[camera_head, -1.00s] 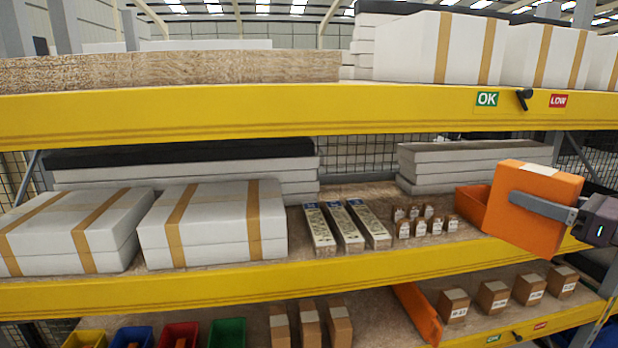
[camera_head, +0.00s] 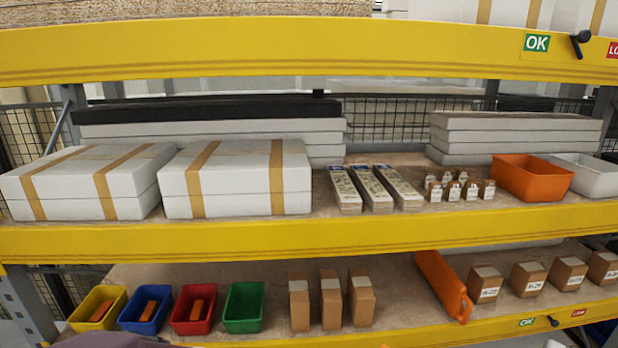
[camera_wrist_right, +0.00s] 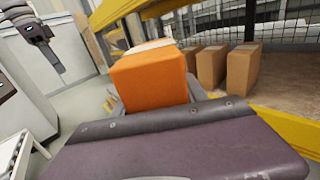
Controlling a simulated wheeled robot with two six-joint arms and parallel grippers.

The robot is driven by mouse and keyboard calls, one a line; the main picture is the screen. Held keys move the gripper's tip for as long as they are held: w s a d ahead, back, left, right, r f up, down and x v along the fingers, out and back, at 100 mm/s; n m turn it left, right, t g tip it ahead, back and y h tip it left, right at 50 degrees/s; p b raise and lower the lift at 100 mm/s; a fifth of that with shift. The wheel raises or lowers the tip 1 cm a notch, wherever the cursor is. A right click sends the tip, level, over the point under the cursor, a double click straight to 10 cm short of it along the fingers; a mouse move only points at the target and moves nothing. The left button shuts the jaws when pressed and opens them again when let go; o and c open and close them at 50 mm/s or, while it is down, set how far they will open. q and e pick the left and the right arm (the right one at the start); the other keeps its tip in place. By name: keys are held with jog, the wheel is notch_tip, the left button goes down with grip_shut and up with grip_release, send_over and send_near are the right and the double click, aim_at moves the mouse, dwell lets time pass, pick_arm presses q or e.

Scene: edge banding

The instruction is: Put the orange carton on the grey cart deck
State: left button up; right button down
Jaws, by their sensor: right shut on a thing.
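The orange carton (camera_wrist_right: 150,78) with a pale strip on its top is in the right wrist view. My right gripper (camera_wrist_right: 155,92) is shut on it, with grey fingers at its sides, and holds it in front of the rack. Neither the carton nor my right gripper shows in the head view. I cannot make out the grey cart deck in either view.
A yellow-beamed rack (camera_head: 300,240) fills the head view, with white boxes (camera_head: 235,180), an orange bin (camera_head: 532,178) and several coloured bins (camera_head: 244,307). Brown cartons (camera_wrist_right: 242,68) stand beside the held carton. A pale machine (camera_wrist_right: 40,60) and rollers (camera_wrist_right: 15,150) are at left.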

jog(key=shift+s+a+f+m+t+h, duration=0.1)
jog(key=shift+s+a+m+t+h, duration=0.45)
jog(key=shift+m+t+h, duration=0.3)
jog(key=shift+s+a+r+m+t+h, duration=0.1)
jog(key=shift+s+a+m+t+h, duration=0.5)
jog(key=shift+h, duration=0.4)
jog(key=shift+s+a+f+m+t+h, duration=0.1)
jog(key=shift+s+a+m+t+h, duration=0.3)
jog(key=shift+m+t+h, duration=0.45)
